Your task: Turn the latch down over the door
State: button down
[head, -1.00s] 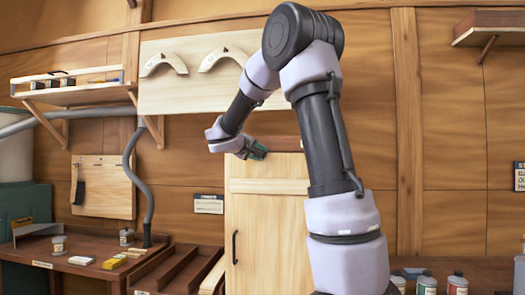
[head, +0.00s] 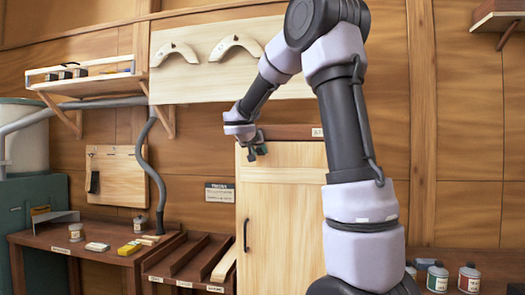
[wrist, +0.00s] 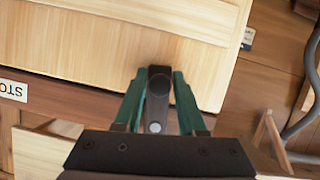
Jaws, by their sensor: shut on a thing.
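The door (head: 285,205) is a pale wood panel with a dark handle, and it stands shut or nearly so. In the wrist view the door (wrist: 110,35) fills the top. My gripper is shut on the latch. In the head view my gripper (head: 257,152) is at the door's top left corner, and the latch cannot be made out there.
A brown beam (head: 290,131) runs just above the door. A grey hose (head: 150,170) and a workbench (head: 90,240) with small items are to the left. Cans (head: 437,277) stand on a low bench at the right.

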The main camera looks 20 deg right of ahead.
jog(key=shift+w+a+m+y, duration=0.25)
jog(key=shift+a+m+y, duration=0.15)
jog(key=shift+m+y, duration=0.15)
jog(key=c, duration=0.6)
grip_release()
jog(key=v, duration=1)
jog(key=shift+s+a, duration=0.25)
jog(key=shift+s, duration=0.15)
